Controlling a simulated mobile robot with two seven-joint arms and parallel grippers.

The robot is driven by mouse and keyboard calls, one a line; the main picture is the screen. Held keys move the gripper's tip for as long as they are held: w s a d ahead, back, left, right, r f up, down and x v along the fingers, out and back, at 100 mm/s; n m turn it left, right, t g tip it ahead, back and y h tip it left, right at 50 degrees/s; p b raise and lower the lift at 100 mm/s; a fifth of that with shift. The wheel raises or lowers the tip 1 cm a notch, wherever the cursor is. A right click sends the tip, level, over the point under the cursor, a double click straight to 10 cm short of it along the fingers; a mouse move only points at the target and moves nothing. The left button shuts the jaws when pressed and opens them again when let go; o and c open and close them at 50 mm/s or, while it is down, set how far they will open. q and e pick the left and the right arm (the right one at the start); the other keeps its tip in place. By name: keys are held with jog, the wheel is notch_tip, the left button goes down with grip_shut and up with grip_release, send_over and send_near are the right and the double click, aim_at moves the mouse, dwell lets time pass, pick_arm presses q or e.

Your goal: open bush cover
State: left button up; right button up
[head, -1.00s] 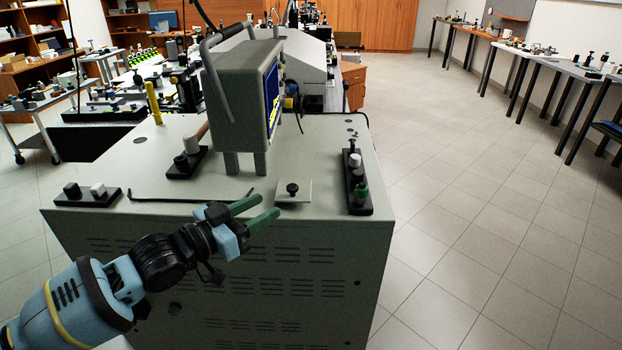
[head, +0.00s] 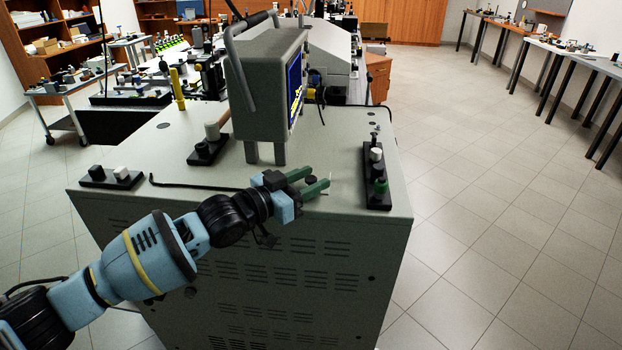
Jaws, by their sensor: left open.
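A small black knob (head: 311,180) stands on a pale square plate on top of the grey cabinet (head: 340,200), near its front edge. This plate with the knob appears to be the bush cover, and it lies flat. My left gripper (head: 317,178) has green fingers and reaches in from the left. Its fingers are open, one on the far side and one on the near side of the knob, and they hide most of the plate. I cannot tell whether they touch the knob. My right gripper is not in view.
A grey monitor box (head: 265,85) stands on legs just behind my gripper. A black strip with knobs (head: 377,178) is to the right. Another knob block (head: 207,148) and a black rod (head: 195,185) lie to the left. The floor at the right is clear.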

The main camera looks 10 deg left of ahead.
pick_arm(q)
jog(key=shift+w+d, duration=0.25)
grip_shut()
jog(key=shift+r, duration=0.15)
jog(key=shift+w+r+n+g+y, duration=0.35)
jog(key=shift+r+n+g+y, duration=0.15)
jog(key=shift+n, duration=0.1)
jog(key=shift+w+r+n+g+y+b, duration=0.2)
jog(key=shift+w+r+n+g+y, duration=0.2)
jog(key=shift+w+n+g, duration=0.35)
jog(key=shift+w+r+n+g+y+b, duration=0.15)
jog(key=shift+w+r+n+g+y, duration=0.35)
jog(key=shift+n+g, duration=0.35)
jog(key=shift+w+f, duration=0.1)
jog(key=shift+f, duration=0.05)
